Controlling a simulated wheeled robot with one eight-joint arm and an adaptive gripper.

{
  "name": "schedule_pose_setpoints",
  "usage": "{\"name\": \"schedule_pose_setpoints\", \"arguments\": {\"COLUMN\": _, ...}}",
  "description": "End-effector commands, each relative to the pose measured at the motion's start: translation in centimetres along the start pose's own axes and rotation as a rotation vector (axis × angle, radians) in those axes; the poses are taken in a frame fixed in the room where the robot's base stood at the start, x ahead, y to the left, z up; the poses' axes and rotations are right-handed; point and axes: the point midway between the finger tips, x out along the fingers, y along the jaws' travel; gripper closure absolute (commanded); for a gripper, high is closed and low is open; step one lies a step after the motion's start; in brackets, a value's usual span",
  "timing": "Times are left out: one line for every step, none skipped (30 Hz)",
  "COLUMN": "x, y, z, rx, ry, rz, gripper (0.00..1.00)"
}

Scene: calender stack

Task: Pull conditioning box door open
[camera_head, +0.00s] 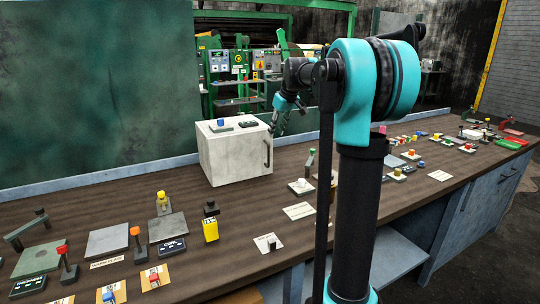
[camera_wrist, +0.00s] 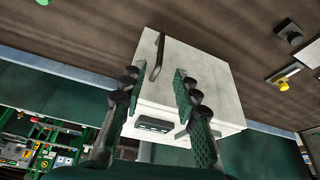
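The conditioning box (camera_head: 225,159) is a white box on the bench, left of my arm in the head view. Its door, with a dark vertical handle (camera_head: 267,152), is on the right-hand face and looks shut. In the wrist view the box (camera_wrist: 205,72) appears upside down, with the dark handle (camera_wrist: 157,58) beyond and roughly between my fingertips. My gripper (camera_wrist: 155,80) is open and empty, apparently apart from the handle. In the head view my gripper (camera_head: 284,104) is above and beside the box's far right corner, partly hard to make out.
A blue-button block (camera_head: 220,125) and a dark display unit (camera_head: 248,124) sit on the box. The bench (camera_head: 190,190) holds several switches, plates and labels in front and to the right. A small lever on a white base (camera_head: 301,186) stands right of the box. Bare bench lies before the door.

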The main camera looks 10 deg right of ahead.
Motion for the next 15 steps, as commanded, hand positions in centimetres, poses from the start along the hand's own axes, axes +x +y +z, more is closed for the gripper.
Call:
{"name": "schedule_pose_setpoints", "arguments": {"x": 1.1, "y": 0.0, "z": -0.1, "rx": -0.001, "ry": 0.000, "rz": 0.000, "gripper": 0.69}}
{"name": "schedule_pose_setpoints", "arguments": {"x": 1.7, "y": 0.0, "z": -0.1, "rx": -0.001, "ry": 0.000, "rz": 0.000, "gripper": 0.69}}
{"name": "schedule_pose_setpoints", "arguments": {"x": 2.5, "y": 0.0, "z": 0.0, "rx": -0.001, "ry": 0.000, "rz": 0.000, "gripper": 0.69}}
{"name": "schedule_pose_setpoints", "arguments": {"x": 3.1, "y": 0.0, "z": 0.0, "rx": -0.001, "ry": 0.000, "rz": 0.000, "gripper": 0.69}}
{"name": "schedule_pose_setpoints", "arguments": {"x": 3.7, "y": 0.0, "z": 0.0, "rx": -0.001, "ry": 0.000, "rz": 0.000, "gripper": 0.69}}
{"name": "schedule_pose_setpoints", "arguments": {"x": 4.5, "y": 0.0, "z": 0.0, "rx": -0.001, "ry": 0.000, "rz": 0.000, "gripper": 0.69}}
{"name": "schedule_pose_setpoints", "arguments": {"x": 5.1, "y": 0.0, "z": 0.0, "rx": -0.002, "ry": 0.000, "rz": 0.000, "gripper": 0.69}}
{"name": "schedule_pose_setpoints", "arguments": {"x": 5.7, "y": 0.0, "z": 0.0, "rx": -0.002, "ry": -0.001, "rz": 0.000, "gripper": 0.69}}
{"name": "schedule_pose_setpoints", "arguments": {"x": 6.5, "y": 0.0, "z": 0.0, "rx": -0.002, "ry": -0.001, "rz": 0.000, "gripper": 0.69}}
{"name": "schedule_pose_setpoints", "arguments": {"x": 7.1, "y": 0.0, "z": 0.0, "rx": -0.002, "ry": -0.001, "rz": 0.000, "gripper": 0.69}}
{"name": "schedule_pose_setpoints", "arguments": {"x": 7.7, "y": 0.0, "z": 0.0, "rx": -0.002, "ry": -0.001, "rz": 0.000, "gripper": 0.69}}
{"name": "schedule_pose_setpoints", "arguments": {"x": 8.4, "y": 0.0, "z": 0.0, "rx": -0.003, "ry": -0.001, "rz": 0.000, "gripper": 0.69}}
{"name": "schedule_pose_setpoints", "arguments": {"x": 9.0, "y": 0.0, "z": 0.0, "rx": -0.003, "ry": -0.001, "rz": 0.000, "gripper": 0.69}}
{"name": "schedule_pose_setpoints", "arguments": {"x": 9.5, "y": 0.0, "z": 0.0, "rx": -0.002, "ry": -0.001, "rz": 0.000, "gripper": 0.69}}
{"name": "schedule_pose_setpoints", "arguments": {"x": 10.2, "y": 0.0, "z": 0.0, "rx": -0.002, "ry": 0.000, "rz": 0.000, "gripper": 0.69}}
